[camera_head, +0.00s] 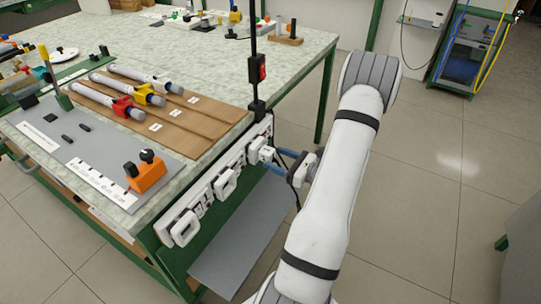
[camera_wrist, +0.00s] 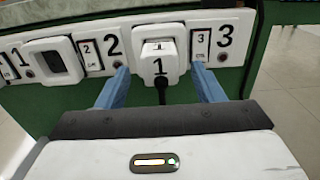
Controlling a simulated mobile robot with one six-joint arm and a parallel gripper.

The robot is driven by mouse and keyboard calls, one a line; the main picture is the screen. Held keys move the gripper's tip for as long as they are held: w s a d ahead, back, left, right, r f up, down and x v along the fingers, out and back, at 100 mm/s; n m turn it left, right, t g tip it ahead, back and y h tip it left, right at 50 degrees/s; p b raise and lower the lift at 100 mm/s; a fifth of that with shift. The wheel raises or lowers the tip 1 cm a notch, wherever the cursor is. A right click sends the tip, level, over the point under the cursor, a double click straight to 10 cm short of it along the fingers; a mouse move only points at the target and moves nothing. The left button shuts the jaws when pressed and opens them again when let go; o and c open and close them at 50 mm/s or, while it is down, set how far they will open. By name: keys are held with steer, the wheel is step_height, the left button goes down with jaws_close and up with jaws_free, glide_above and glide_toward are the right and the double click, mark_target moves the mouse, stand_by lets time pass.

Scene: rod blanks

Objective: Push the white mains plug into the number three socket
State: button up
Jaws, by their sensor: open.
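The white mains plug (camera_wrist: 160,48) is at a socket on the white strip (camera_wrist: 98,20), just left of the number 3 label (camera_wrist: 224,36). A "1" is marked on its face. A black cord hangs below it. Whether it is fully seated, I cannot tell. The number three socket behind it is hidden. My gripper (camera_wrist: 160,70) is open, with one blue finger on each side of the plug and gaps visible between. In the head view my gripper (camera_head: 285,160) is beside the plug (camera_head: 267,154) at the bench's side.
Another white fitting (camera_wrist: 52,60) is on the strip left of the number 2. A grey shelf (camera_head: 238,240) juts out below the strip. A black post (camera_head: 254,60) stands above it. Rods lie on a brown board (camera_head: 190,115) on the bench.

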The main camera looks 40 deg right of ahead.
steer(key=v, duration=0.4)
steer(key=shift+s, duration=0.2)
stand_by(0.4)
